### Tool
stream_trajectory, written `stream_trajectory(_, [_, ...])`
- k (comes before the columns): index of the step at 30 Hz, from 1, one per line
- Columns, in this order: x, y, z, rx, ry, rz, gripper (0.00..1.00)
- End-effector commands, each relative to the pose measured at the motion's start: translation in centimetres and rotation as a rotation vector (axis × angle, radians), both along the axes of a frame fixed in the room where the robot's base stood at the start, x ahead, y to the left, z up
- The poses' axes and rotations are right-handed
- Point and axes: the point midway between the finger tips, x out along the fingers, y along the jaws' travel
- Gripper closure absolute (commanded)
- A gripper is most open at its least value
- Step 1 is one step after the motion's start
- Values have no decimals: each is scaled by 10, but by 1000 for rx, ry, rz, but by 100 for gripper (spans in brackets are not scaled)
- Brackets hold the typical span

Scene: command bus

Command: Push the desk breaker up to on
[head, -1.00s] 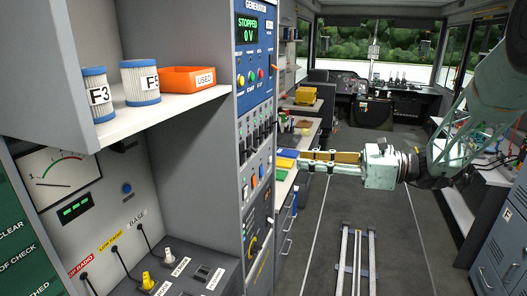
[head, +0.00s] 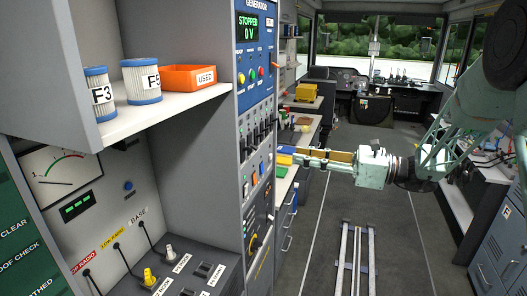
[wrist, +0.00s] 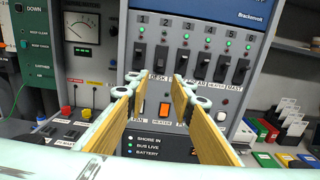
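The numbered breaker row is on the grey panel in the wrist view. The desk breaker (wrist: 162,58), a dark switch under number 2, has a label below it that seems to read DESK. Its exact lever position is too small to tell. My gripper (wrist: 156,82) points at the panel with its two tan-sided fingers spread apart and nothing between them. The tips appear just below the breaker row, either side of the desk label; contact cannot be told. In the head view my gripper (head: 300,157) reaches left toward the panel's edge.
Other breakers (wrist: 202,66) stand close on the right, several with green lights above. An orange rocker switch (wrist: 165,109) is just below. Coloured boxes (wrist: 265,160) sit on the counter at right.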

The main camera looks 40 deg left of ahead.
Motion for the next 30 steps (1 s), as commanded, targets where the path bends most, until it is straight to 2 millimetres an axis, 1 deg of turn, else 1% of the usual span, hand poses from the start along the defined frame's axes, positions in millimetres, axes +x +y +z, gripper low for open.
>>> stream_trajectory(8, [-8,24,0,0,0,1,78])
stream_trajectory(24, [-29,89,0,0,-1,2,78])
stream_trajectory(30, [-36,109,0,0,-1,1,78])
